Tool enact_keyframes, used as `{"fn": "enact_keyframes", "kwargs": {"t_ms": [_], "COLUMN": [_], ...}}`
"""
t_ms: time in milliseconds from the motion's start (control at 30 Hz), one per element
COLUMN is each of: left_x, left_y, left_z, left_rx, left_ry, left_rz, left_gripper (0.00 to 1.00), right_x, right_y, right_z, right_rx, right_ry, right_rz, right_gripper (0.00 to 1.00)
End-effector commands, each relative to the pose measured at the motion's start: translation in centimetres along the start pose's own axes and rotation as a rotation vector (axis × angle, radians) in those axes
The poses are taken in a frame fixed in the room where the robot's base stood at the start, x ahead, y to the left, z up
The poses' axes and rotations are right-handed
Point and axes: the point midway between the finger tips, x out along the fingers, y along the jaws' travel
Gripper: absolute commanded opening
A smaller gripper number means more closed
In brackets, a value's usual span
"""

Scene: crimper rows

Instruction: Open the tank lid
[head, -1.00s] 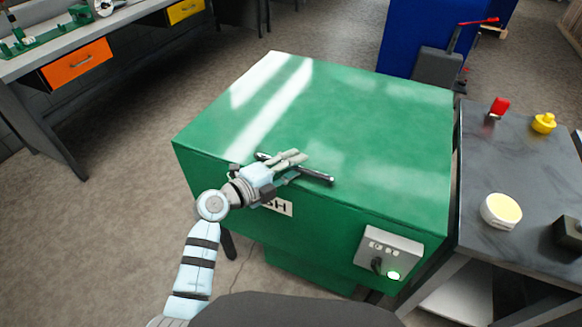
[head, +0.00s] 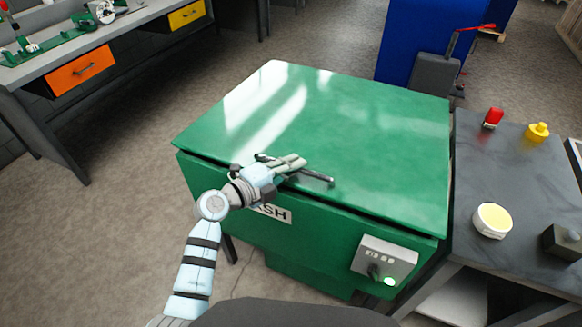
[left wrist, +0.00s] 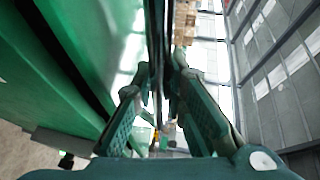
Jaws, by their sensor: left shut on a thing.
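The green tank (head: 320,248) stands in front of me, with a lettered label on its front partly hidden by my arm. Its green lid (head: 340,130) is raised slightly at the front, with a dark gap under its edge. A dark bar handle (head: 318,177) runs along the lid's front edge. My left gripper (head: 290,164) is shut on the handle. In the left wrist view my left gripper's fingers (left wrist: 165,105) close around the dark bar, and the gap under the lid shows at the left. My right gripper is not in view.
A grey control box (head: 385,258) with a knob and a lit green button is on the tank's front right. A bench with drawers stands at left.

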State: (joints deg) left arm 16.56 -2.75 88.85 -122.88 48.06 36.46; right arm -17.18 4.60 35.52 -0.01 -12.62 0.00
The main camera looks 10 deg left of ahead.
Motion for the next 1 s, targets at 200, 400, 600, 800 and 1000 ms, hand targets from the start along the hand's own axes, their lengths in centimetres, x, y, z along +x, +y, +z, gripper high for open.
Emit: {"fn": "enact_keyframes", "kwargs": {"t_ms": [200,400,600,800,1000], "left_x": [-0.4,0.5,2.5,4.7,6.3], "left_y": [-9.4,-17.8,-24.8,-30.1,-33.3], "left_z": [-0.1,0.2,1.1,2.0,2.6], "left_rx": [0.004,0.004,0.006,0.006,0.006], "left_ry": [-0.002,-0.002,-0.001,-0.001,-0.002], "left_rz": [-0.005,-0.007,-0.007,-0.007,-0.004], "left_gripper": [0.0,0.0,0.0,0.0,0.0], "right_x": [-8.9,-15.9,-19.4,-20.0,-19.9], "right_y": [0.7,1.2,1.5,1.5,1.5], "right_z": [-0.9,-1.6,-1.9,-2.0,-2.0], "right_rx": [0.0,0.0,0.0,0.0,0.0], "right_ry": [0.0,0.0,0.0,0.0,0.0], "right_rz": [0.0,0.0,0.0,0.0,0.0], "right_gripper": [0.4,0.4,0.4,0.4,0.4]}}
